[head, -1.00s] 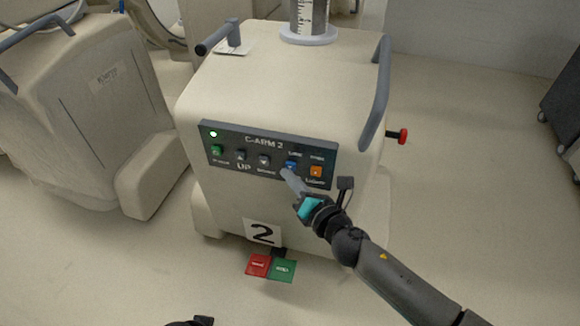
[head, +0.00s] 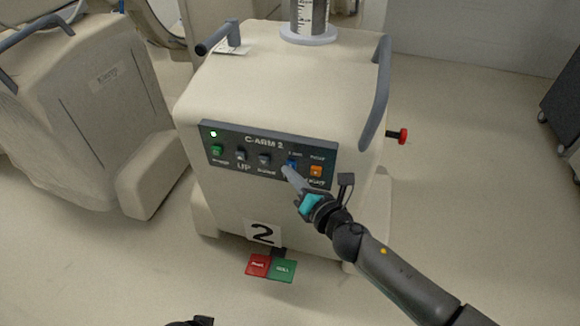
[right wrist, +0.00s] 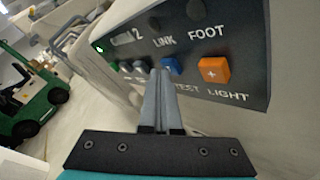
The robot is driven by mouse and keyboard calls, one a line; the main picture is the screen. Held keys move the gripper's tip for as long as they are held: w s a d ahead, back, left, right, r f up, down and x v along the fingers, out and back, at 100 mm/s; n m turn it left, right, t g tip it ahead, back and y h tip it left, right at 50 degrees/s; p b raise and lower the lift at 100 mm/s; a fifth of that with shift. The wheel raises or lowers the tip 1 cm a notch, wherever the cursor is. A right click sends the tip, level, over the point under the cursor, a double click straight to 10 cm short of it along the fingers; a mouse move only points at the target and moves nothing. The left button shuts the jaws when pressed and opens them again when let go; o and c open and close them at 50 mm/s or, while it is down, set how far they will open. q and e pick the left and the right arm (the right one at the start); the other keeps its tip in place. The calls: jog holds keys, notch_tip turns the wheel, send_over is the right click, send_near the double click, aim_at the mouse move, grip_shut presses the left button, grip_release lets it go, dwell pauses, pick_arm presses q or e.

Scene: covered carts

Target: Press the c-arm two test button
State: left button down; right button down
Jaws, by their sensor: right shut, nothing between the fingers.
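The c-arm two cart (head: 280,85) is a cream covered unit with a dark front panel (head: 225,133) reading "C-ARM 2". The blue button (head: 292,163) on the panel, with the word TEST below it in the right wrist view (right wrist: 172,66), sits left of the orange LIGHT button (head: 316,172). My right gripper (head: 287,171) is shut and empty, its tips at the lower left of the blue button. In the right wrist view the shut fingers (right wrist: 160,75) overlap the panel just left of the blue button. I cannot tell whether they touch it.
A green button (head: 217,149) and grey buttons lie left on the panel. A red knob (head: 403,136) sticks out at the cart's right. Red (head: 258,265) and green (head: 284,270) pedals lie on the floor. Another covered cart (head: 85,110) stands left.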

dwell(0.4)
jog(key=shift+s+a, duration=0.25)
jog(key=shift+s, duration=0.6)
jog(key=s, duration=0.1)
jog(key=s+a, duration=0.1)
jog(key=s, duration=0.2)
jog(key=shift+s+a+p, duration=0.3)
jog(key=shift+s+p, duration=0.1)
dwell(0.4)
